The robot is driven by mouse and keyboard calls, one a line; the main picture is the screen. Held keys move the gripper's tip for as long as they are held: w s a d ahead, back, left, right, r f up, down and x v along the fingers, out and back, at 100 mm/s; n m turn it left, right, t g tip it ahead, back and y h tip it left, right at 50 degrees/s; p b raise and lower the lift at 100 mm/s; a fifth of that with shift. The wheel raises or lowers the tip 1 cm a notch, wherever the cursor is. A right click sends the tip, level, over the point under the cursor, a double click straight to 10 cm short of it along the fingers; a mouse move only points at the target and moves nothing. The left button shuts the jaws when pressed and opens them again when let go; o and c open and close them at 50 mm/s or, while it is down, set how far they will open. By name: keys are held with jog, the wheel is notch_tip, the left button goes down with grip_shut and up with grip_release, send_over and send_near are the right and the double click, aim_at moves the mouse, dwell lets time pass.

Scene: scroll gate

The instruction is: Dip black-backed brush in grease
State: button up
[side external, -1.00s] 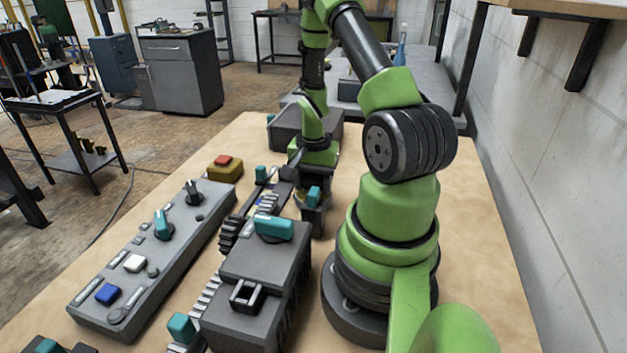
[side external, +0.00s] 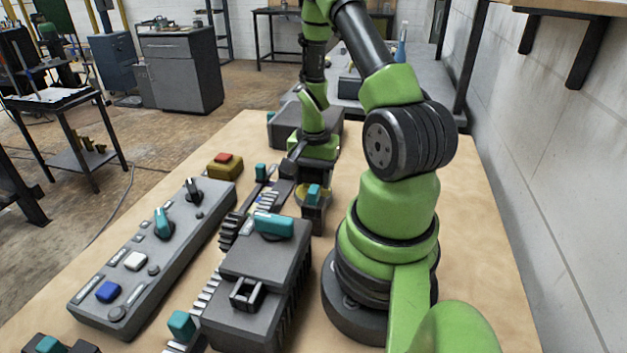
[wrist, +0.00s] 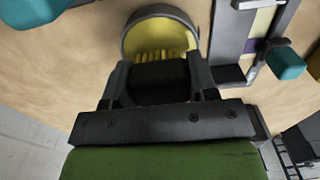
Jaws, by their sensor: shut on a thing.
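In the wrist view my gripper (wrist: 161,78) is shut on the black-backed brush (wrist: 157,88), with one finger on each side of its black block. Yellow bristles or strands show at the brush's far edge. They overlap a round grey-rimmed pot with a yellow inside (wrist: 160,32), the likely grease pot. I cannot tell whether the bristles touch the grease. In the side view my gripper (side external: 312,160) is low over the bench beside the pot's yellow edge (side external: 301,191); its fingers and the brush are mostly hidden.
A grey block with a teal handle (side external: 268,262) stands in front of the pot. A toothed rail (side external: 232,228) runs to its left. A control panel (side external: 150,262) and a yellow box with a red button (side external: 224,165) lie farther left. Bare bench shows between them.

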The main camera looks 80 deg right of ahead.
aim_at(314, 169)
jog(key=shift+r, duration=2.9)
jog(key=w+a+r+n, duration=0.4)
jog(key=w+a+n, duration=0.1)
jog(key=a+n, duration=0.4)
jog(key=w+a+r+n, duration=0.4)
jog(key=w+a+n, duration=0.2)
jog(key=a+n, duration=0.3)
jog(key=a, duration=0.2)
jog(key=shift+w+a+r, duration=0.15)
jog(key=shift+a+r, duration=0.1)
jog(key=shift+a, duration=0.05)
